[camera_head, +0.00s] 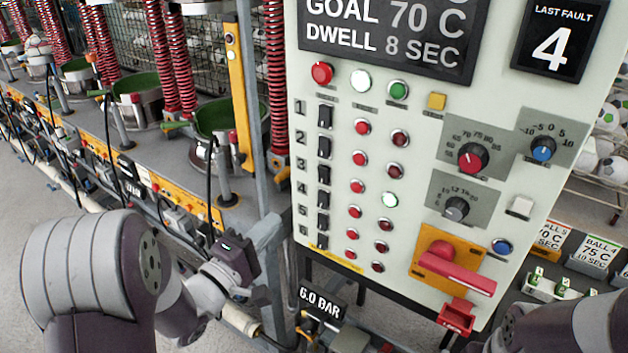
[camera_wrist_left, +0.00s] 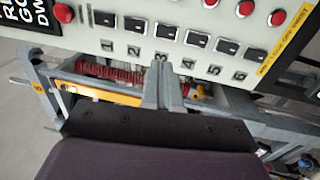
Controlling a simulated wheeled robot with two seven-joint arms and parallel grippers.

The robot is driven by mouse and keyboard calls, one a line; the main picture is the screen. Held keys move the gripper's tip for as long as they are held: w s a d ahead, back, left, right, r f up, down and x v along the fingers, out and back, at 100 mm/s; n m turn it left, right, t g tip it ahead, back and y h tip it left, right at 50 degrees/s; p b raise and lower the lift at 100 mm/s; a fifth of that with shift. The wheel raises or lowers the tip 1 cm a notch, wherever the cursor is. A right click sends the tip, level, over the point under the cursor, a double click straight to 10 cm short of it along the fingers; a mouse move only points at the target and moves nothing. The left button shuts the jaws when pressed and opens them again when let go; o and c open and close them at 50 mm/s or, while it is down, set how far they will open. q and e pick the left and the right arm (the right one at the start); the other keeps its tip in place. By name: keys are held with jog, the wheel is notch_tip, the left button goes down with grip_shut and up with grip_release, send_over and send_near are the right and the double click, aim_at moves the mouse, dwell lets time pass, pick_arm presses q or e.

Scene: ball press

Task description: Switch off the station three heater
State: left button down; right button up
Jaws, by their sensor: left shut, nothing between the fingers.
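The station three heater switch (camera_head: 323,173) is a black rocker on the pale control panel, third down in a numbered column in the head view. In the left wrist view the switch (camera_wrist_left: 166,33) is third in the tilted row, with its number 3 label below it. My left gripper (camera_wrist_left: 160,66) is shut and empty. Its fingertips appear just below the number 3 label in that view; I cannot tell the gap to the panel. In the head view the dark left gripper body (camera_head: 238,258) is left of and below the switch column.
Neighbouring black rockers 2 (camera_head: 324,146) and 4 (camera_head: 323,199) sit close above and below. A red handle (camera_head: 455,270) juts out at lower right. Presses with red springs (camera_head: 180,60) stand left.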

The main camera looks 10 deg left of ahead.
aim_at(321, 171)
pick_arm(q)
jog(key=shift+w, duration=0.15)
jog(key=p+x, duration=0.3)
jog(key=x, duration=1)
jog(key=shift+w+d, duration=0.15)
jog(key=shift+w, duration=0.2)
jog(key=shift+w+r, duration=0.15)
jog(key=shift+r, duration=0.2)
jog(key=shift+d, duration=0.1)
